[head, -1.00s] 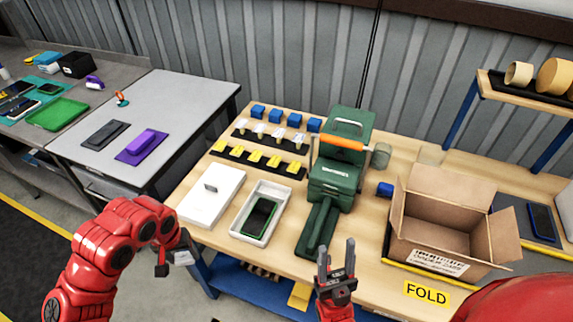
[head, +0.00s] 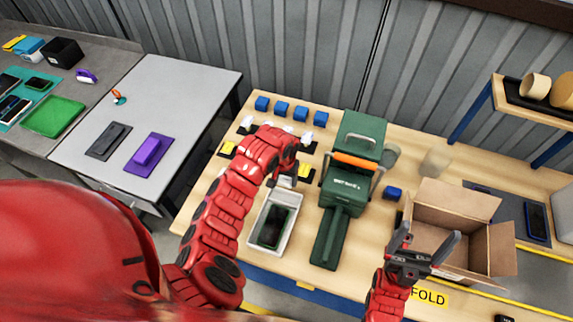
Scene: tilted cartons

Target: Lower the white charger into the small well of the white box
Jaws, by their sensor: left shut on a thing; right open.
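The white box (head: 257,243) lies open on the wooden bench, with a dark green-edged phone (head: 274,227) in its large well. My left gripper (head: 285,183) is over the far end of the box, with its red wrist above it. It is shut on a small pale thing, likely the white charger, mostly hidden by the gripper and wrist. The small well is hidden there too, so I cannot tell whether the charger touches the box. My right gripper (head: 425,243) is open and empty, in front of the open carton.
A green press (head: 340,195) with an orange handle stands just right of the box. The brown carton (head: 480,238) is further right. Blue blocks (head: 281,108) line the back of the bench. My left arm covers the bench left of the box.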

